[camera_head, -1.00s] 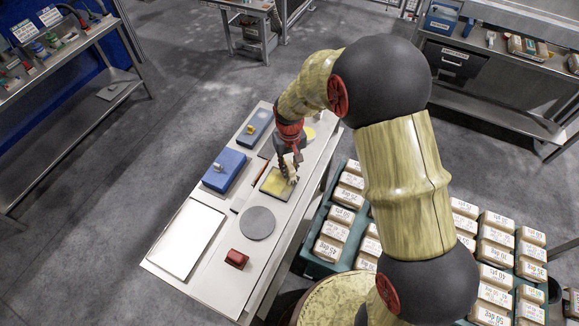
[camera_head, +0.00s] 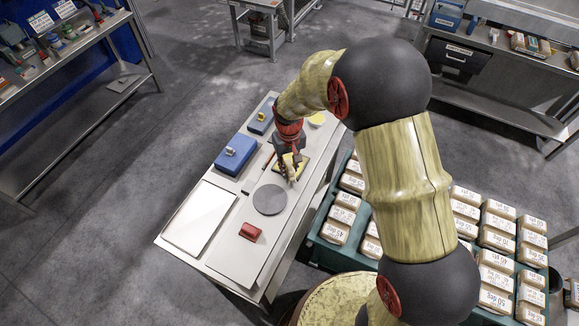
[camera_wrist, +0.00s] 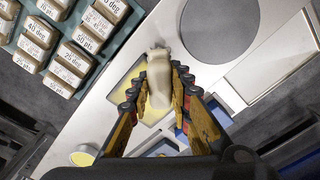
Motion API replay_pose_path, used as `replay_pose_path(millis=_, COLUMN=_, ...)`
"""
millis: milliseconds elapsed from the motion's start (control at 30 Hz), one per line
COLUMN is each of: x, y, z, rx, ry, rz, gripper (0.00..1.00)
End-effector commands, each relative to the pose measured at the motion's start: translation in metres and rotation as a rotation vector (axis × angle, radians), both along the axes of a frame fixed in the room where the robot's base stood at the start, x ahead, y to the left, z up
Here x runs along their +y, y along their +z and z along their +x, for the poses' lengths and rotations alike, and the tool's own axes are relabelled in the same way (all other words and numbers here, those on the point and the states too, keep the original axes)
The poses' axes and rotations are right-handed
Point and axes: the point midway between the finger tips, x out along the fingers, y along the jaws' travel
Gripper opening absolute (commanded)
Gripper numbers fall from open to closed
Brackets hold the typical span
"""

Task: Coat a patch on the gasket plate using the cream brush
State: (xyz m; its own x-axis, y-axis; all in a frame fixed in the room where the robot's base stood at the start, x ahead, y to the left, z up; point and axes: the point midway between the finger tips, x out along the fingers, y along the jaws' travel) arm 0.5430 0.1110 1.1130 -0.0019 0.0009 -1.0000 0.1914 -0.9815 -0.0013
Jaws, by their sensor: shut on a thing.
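My gripper (camera_head: 290,163) is shut on the cream brush (camera_wrist: 158,78), whose pale body sits between the fingers in the wrist view. In the head view the brush (camera_head: 291,171) is over the left part of a dark-edged square tray with a yellow surface (camera_head: 303,163). In the wrist view its far end points past the tray edge towards a round dark grey disc (camera_wrist: 220,28), apart from it. The disc (camera_head: 270,199), which looks like the gasket plate, lies flat on the table and shows no coating. Whether the brush touches anything is not clear.
The table (camera_head: 222,262) also bears a white panel (camera_head: 200,215), a red block (camera_head: 250,232), a blue block (camera_head: 235,153), a smaller blue block (camera_head: 260,122) and a yellow round dish (camera_head: 317,119). Teal crates (camera_head: 328,239) of labelled sacks stand to the right.

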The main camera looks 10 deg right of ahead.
Motion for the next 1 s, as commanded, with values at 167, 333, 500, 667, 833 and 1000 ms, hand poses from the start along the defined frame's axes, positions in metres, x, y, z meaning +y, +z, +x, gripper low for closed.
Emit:
replay_pose_path(millis=167, x=-0.001, y=0.030, z=0.003, rx=-0.003, ry=-0.001, rz=0.001, gripper=0.00)
replay_pose_path(millis=333, x=-0.002, y=0.045, z=0.006, rx=-0.004, ry=-0.002, rz=0.001, gripper=0.00)
replay_pose_path(millis=500, x=-0.003, y=0.061, z=0.007, rx=-0.003, ry=-0.002, rz=0.001, gripper=0.00)
replay_pose_path(millis=667, x=-0.004, y=0.075, z=0.009, rx=-0.003, ry=-0.003, rz=0.001, gripper=0.00)
replay_pose_path(millis=833, x=-0.005, y=0.082, z=0.010, rx=-0.002, ry=-0.003, rz=0.000, gripper=0.00)
replay_pose_path(millis=1000, x=-0.005, y=0.082, z=0.010, rx=-0.002, ry=-0.003, rz=0.000, gripper=0.00)
